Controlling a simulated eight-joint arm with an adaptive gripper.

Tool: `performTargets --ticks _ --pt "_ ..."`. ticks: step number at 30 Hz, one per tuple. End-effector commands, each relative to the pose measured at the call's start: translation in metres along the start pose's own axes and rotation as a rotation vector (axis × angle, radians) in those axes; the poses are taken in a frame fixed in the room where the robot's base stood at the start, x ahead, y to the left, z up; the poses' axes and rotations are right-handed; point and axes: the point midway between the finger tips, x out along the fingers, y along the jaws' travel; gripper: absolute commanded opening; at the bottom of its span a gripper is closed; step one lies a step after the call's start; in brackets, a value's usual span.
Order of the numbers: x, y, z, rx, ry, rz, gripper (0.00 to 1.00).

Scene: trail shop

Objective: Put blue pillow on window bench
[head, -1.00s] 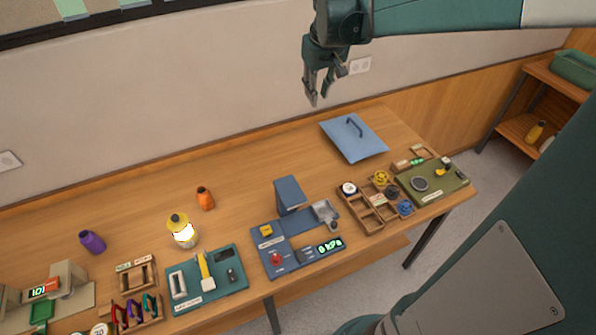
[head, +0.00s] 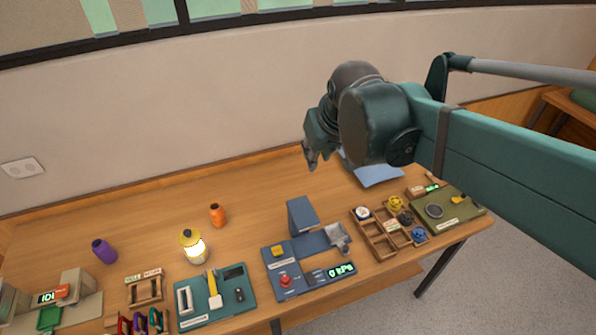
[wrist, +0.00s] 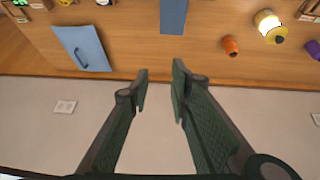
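No blue pillow or window bench can be made out in these views. A flat blue square with a dark handle (head: 378,176) lies at the back right of the table, partly hidden behind my arm; the wrist view shows it whole (wrist: 88,47). My gripper (head: 311,160) is above the back of the table, near the wall. In the wrist view my gripper (wrist: 158,80) has its two fingers apart with nothing between them.
The long wooden table (head: 130,225) holds a lit lantern (head: 194,246), an orange bottle (head: 217,215), a purple bottle (head: 104,251), a blue upright block (head: 302,214), and several trays along the front. A window (head: 215,12) is above the wall. The table's back left is clear.

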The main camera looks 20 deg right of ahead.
Motion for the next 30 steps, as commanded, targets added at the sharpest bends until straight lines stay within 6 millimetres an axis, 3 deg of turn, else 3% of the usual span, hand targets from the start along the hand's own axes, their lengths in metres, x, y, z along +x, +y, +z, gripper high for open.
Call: performTargets --ticks 15,21,30 --pt "-0.011 -0.044 0.081 0.011 0.1 -0.037 0.21" --pt "-0.011 -0.05 0.097 0.015 0.119 -0.046 0.21" --pt "-0.011 -0.052 0.099 0.016 0.124 -0.048 0.21"
